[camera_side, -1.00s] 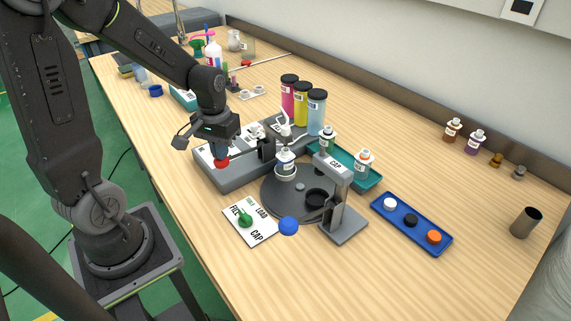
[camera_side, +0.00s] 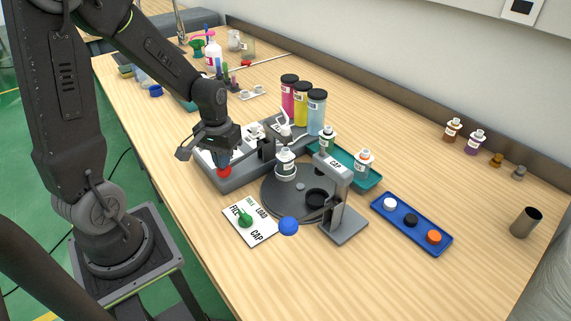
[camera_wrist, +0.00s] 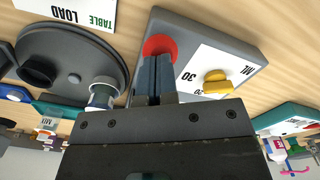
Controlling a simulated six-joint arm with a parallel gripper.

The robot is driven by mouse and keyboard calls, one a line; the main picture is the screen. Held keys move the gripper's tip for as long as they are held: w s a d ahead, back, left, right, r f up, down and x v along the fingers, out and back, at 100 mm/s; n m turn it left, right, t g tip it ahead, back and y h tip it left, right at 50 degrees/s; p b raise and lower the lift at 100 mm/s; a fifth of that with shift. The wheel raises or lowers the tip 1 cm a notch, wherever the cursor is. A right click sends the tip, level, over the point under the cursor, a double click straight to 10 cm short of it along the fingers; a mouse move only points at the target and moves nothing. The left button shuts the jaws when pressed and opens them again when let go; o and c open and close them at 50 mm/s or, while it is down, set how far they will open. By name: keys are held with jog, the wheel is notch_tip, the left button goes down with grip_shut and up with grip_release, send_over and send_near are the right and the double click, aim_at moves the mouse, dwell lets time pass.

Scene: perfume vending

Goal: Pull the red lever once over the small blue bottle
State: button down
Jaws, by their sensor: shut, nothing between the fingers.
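The red lever knob (camera_side: 224,171) is at the front end of the grey dispenser base (camera_side: 240,177). My gripper (camera_side: 223,160) is shut and empty, its fingertips at the knob, seemingly touching it. In the wrist view the red knob (camera_wrist: 160,45) shows just beyond the closed fingertips (camera_wrist: 156,62). A small bottle with a white collar (camera_side: 285,162) stands on the dark round table (camera_side: 272,208) under the white nozzle (camera_side: 285,130). It also shows in the wrist view (camera_wrist: 102,92). Its contents' colour cannot be told clearly.
Pink, yellow and light-blue cylinders (camera_side: 317,108) stand behind the dispenser. A grey CAP press (camera_side: 343,205) stands right of the round table. A teal tray (camera_side: 350,169) holds bottles; a blue tray (camera_side: 400,236) holds caps. A green knob (camera_side: 244,217) sits on the white label plate.

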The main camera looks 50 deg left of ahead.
notch_tip(320, 180, up, 10)
dwell(1.1)
jog(key=shift+f, duration=0.1)
dwell(0.8)
jog(key=s+d+r+m+t, duration=0.2)
jog(key=s+d+r+m, duration=0.1)
jog(key=d, duration=0.3)
jog(key=s+d+r+m+t, duration=0.3)
jog(key=s+d+r, duration=0.1)
jog(key=d, duration=0.3)
jog(key=shift+s+r+t, duration=0.2)
jog(key=shift+r+t, duration=0.1)
jog(key=shift+r, duration=0.15)
dwell(0.6)
